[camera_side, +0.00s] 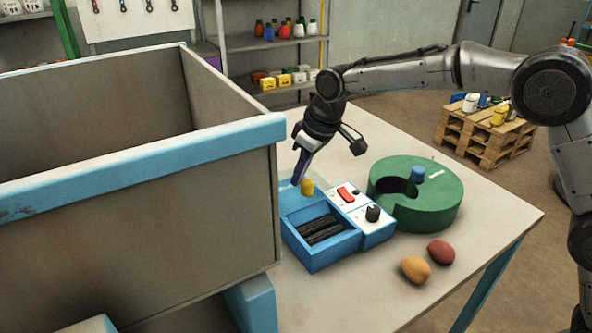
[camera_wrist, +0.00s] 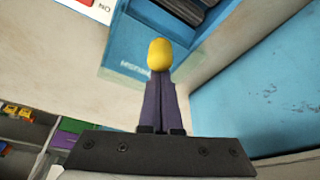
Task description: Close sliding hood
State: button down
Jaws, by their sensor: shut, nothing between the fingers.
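A small blue box (camera_side: 309,258) stands on the table, with dark ribbed bars (camera_side: 322,231) showing in its open front part. A flat blue section, seemingly the sliding hood (camera_side: 303,213), covers its far part. A yellow knob (camera_side: 307,188) stands at that far end; it also shows in the wrist view (camera_wrist: 158,53). My gripper (camera_side: 297,182) is shut and tilted down at the far left of the knob. In the wrist view its closed fingertips (camera_wrist: 160,76) lie right by the knob; I cannot tell whether they touch it.
A white panel with a red switch (camera_side: 346,194) and black dial (camera_side: 373,213) adjoins the box. A green round body (camera_side: 428,215) with a blue knob (camera_side: 417,174) stands right. Two egg-shaped things, orange (camera_side: 416,269) and red (camera_side: 441,252), lie in front. A large blue-rimmed bin (camera_side: 140,225) stands close left.

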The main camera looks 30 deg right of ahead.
jog(key=s, duration=1)
jog(key=shift+f, duration=0.15)
jog(key=shift+w, duration=0.15)
